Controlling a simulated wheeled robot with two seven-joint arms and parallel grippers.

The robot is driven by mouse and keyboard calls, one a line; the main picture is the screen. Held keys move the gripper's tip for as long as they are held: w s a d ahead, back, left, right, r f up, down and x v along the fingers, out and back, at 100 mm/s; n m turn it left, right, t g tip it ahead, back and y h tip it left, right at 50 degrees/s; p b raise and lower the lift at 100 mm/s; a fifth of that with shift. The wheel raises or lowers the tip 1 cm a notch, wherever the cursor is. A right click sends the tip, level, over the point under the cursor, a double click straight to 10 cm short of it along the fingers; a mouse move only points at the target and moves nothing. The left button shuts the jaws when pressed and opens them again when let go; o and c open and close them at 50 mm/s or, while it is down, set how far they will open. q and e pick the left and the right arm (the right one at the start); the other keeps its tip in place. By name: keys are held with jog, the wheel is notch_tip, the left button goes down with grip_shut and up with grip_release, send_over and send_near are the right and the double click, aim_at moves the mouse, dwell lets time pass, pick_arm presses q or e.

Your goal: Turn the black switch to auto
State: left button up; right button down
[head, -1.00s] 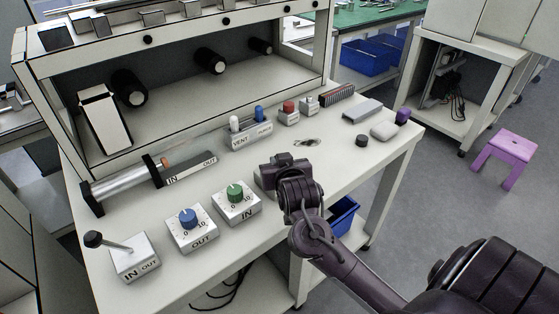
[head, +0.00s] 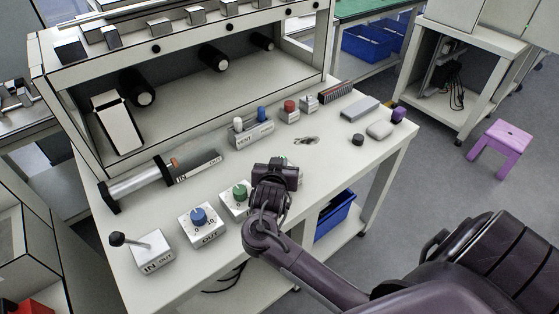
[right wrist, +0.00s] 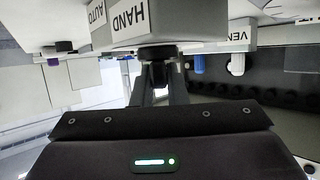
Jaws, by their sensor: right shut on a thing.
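The black switch (right wrist: 158,52) shows in the right wrist view as a dark knob on a light box with HAND and AUTO labels (right wrist: 128,22). My right gripper (right wrist: 158,68) is shut on the knob, with a finger on each side of it. In the head view my right gripper (head: 275,178) is low over the bench, just right of the green dial box, and hides the switch and its box. Which label the switch points to cannot be told. My left gripper is not in view.
The white bench (head: 345,170) carries a green dial (head: 240,191), a blue dial (head: 198,215) and a black-knobbed lever box (head: 152,252) to the left. The VENT switch box (head: 250,134) stands behind my gripper.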

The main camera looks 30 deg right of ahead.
jog(key=shift+r, duration=0.1)
jog(key=c, duration=1.4)
grip_release()
jog(key=shift+c, duration=0.2)
jog(key=v, duration=0.7)
jog(key=shift+s+a, duration=0.2)
jog(key=shift+a, duration=0.05)
